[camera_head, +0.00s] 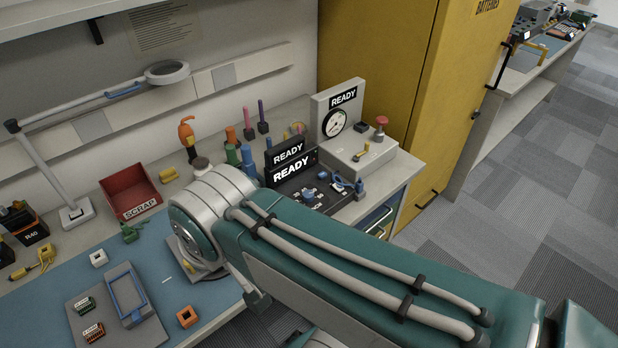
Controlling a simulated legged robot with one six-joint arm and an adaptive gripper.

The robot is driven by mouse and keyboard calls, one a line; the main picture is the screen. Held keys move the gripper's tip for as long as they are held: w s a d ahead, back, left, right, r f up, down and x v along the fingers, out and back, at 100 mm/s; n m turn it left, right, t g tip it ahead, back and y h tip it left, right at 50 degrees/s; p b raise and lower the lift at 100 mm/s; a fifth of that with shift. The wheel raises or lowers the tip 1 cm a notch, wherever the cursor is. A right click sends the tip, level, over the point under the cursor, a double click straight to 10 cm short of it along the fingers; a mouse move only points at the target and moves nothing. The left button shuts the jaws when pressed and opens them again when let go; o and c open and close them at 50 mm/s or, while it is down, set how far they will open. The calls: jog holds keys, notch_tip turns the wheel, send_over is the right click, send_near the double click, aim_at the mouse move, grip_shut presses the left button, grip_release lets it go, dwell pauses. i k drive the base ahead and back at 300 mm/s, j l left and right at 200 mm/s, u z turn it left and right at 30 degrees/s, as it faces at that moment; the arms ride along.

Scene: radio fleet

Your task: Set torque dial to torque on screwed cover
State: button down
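A round white gauge with a needle (335,123) is set in an upright grey panel marked READY, on the back right of the bench. In front of it are two black READY signs (292,165) and a dark unit with blue knobs (312,192), partly hidden by my arm. I cannot tell which part is the torque dial. No cover with visible screws can be made out; a blue rectangular frame (127,294) lies on a grey plate at the front left. My teal arm crosses the view, and its gripper does not show.
A red SCRAP bin (130,190) stands on the bench at the left. A jointed lamp (80,130) rises behind it. A grey box with a red knob (368,152) sits at the bench's right end. A yellow cabinet (410,90) stands behind. Grey floor is clear at the right.

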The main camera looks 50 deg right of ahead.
aim_at(308, 196)
jog(key=z, duration=1.6)
